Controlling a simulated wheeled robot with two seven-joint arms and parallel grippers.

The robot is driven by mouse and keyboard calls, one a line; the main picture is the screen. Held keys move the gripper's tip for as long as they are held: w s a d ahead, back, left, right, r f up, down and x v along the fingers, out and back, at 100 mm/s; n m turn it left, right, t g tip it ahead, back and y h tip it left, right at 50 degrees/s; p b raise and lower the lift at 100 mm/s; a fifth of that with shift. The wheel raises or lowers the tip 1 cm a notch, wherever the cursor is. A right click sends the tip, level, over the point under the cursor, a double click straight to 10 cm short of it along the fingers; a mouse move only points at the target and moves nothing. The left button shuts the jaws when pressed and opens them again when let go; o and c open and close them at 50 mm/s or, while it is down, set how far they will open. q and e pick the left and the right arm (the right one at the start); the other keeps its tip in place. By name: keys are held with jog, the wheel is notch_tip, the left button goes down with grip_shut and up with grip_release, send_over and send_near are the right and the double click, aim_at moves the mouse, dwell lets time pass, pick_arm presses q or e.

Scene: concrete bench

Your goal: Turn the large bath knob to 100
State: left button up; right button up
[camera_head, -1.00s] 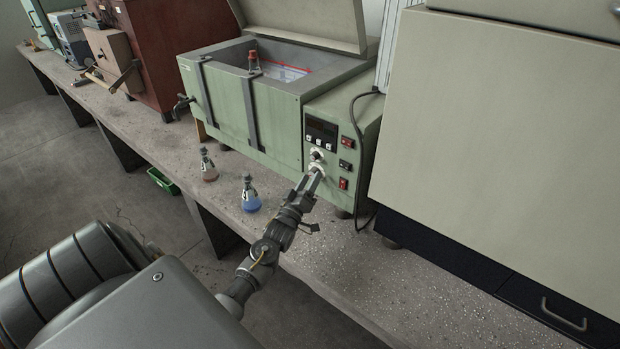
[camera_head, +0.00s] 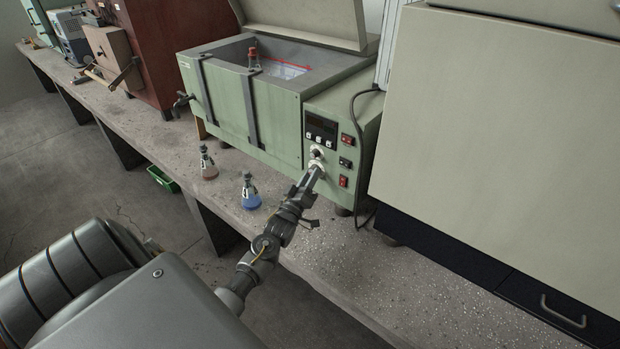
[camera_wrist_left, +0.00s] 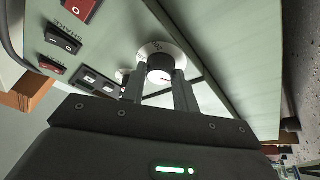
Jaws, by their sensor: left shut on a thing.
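The green water bath (camera_head: 225,107) stands on the bench with its lid raised. Its control panel on the right carries two knobs under a dark display, an upper one (camera_head: 317,152) and a lower one (camera_head: 318,166). My left gripper (camera_head: 316,174) is shut on the lower, large knob. In the left wrist view the two fingers (camera_wrist_left: 159,86) are on either side of the dark knob with a pale face (camera_wrist_left: 160,66), in front of its white marked dial (camera_wrist_left: 153,48). My right gripper is out of view.
Red and black switches (camera_head: 344,162) sit right of the knobs. A blue-liquid flask (camera_head: 251,198) and a brownish-liquid flask (camera_head: 209,171) stand on the bench left of my arm. A large beige cabinet (camera_head: 490,130) is close on the right, with a cable beside it.

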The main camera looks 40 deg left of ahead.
pick_arm(q)
jog(key=m+h+b, duration=0.1)
jog(key=m+h, duration=0.2)
jog(key=m, duration=0.4)
jog(key=m+g+h+b, duration=0.1)
jog(key=m+h+b, duration=0.1)
jog(key=m, duration=0.6)
jog(key=a+m+h+b, duration=0.1)
jog(key=m+h, duration=0.4)
jog(key=m, duration=0.3)
jog(key=shift+r+g+b, duration=0.15)
jog(key=shift+g+b, duration=0.15)
jog(key=shift+b, duration=0.05)
jog(key=m+g, duration=0.1)
jog(key=m, duration=0.3)
jog(key=shift+a+r+h, duration=0.1)
jog(key=shift+h, duration=0.2)
jog(key=shift+m+g, duration=0.7)
jog(key=shift+m, duration=0.8)
jog(key=o, duration=1)
jog(key=shift+r, duration=0.1)
jog(key=shift+c, duration=0.2)
jog(key=shift+s, duration=0.1)
